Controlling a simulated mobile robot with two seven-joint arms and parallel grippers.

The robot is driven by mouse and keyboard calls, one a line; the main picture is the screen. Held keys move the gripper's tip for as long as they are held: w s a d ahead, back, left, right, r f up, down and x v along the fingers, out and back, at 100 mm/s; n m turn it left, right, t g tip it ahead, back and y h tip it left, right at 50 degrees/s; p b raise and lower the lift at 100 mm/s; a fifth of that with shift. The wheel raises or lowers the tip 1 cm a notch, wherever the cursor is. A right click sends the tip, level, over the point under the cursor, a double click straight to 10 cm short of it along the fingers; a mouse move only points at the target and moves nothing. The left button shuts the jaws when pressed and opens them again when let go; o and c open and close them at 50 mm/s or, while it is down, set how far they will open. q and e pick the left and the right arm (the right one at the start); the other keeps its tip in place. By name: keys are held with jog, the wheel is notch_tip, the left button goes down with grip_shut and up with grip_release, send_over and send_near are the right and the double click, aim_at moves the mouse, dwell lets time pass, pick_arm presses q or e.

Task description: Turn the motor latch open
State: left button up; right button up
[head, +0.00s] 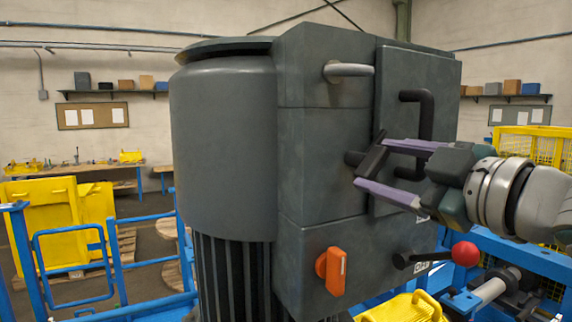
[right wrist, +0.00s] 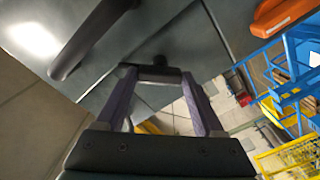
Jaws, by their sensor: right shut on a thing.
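The motor latch (head: 371,160) is a dark bar on a short round stub at the edge of the grey motor housing's door panel (head: 415,75). It is tilted, its upper end leaning right. My right gripper (head: 376,165) reaches in from the right, its two purple fingers on the two ends of the latch bar. In the right wrist view the latch (right wrist: 158,73) spans between the fingertips, with the stub behind it. The gripper is shut on the latch. My left gripper is not in view.
A black door handle (head: 425,110) sits just above my fingers. Below are an orange switch (head: 331,270) and a lever with a red ball (head: 465,254). A metal handle (head: 348,70) is higher up. Blue rails (head: 75,233) and yellow panels (head: 50,225) stand left.

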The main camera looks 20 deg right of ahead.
jog(key=n, duration=0.4)
jog(key=shift+n, duration=2.5)
jog(key=o, duration=1.4)
jog(key=shift+s, duration=0.1)
